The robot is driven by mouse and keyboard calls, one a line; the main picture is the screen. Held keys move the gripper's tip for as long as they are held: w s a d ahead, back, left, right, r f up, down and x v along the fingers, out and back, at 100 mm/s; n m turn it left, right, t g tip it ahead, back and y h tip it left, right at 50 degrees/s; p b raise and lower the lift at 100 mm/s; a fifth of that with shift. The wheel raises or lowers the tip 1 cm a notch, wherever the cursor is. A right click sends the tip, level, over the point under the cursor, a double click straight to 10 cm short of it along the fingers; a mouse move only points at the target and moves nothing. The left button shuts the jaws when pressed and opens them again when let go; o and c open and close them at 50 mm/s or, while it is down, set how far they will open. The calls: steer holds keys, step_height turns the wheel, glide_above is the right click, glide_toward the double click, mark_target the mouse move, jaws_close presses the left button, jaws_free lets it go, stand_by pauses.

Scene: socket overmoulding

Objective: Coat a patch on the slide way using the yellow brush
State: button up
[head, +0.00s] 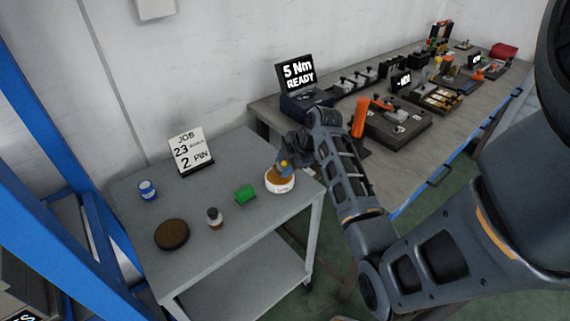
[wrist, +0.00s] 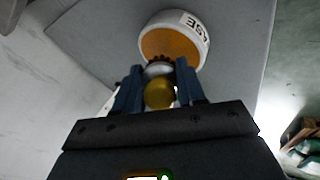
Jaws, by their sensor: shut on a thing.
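My gripper (head: 284,158) is shut on the yellow brush, above the right part of the grey cart. In the wrist view the brush's yellow handle end (wrist: 159,93) sits between the two blue-grey fingers, with a pale collar and dark bristles pointing away from me. The bristles overlap a white tub (wrist: 195,50) with an orange-brown filling; I cannot tell whether they touch it. The tub (head: 281,186) stands on the cart below my gripper in the head view, its label partly readable. I cannot single out the slide way among the fixtures on the bench.
The bench (head: 408,178) carries an orange-handled tool (head: 359,118), a display (head: 297,73) and several fixtures.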

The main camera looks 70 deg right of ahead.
steer(key=shift+f+b, duration=0.35)
steer(key=shift+f, duration=0.2)
stand_by(0.4)
steer(key=shift+s+a+f, duration=0.1)
steer(key=shift+a+f, duration=0.05)
steer(key=shift+f, duration=0.25)
stand_by(1.6)
steer(key=shift+r+p, duration=1.55)
steer(key=shift+r, duration=2.2)
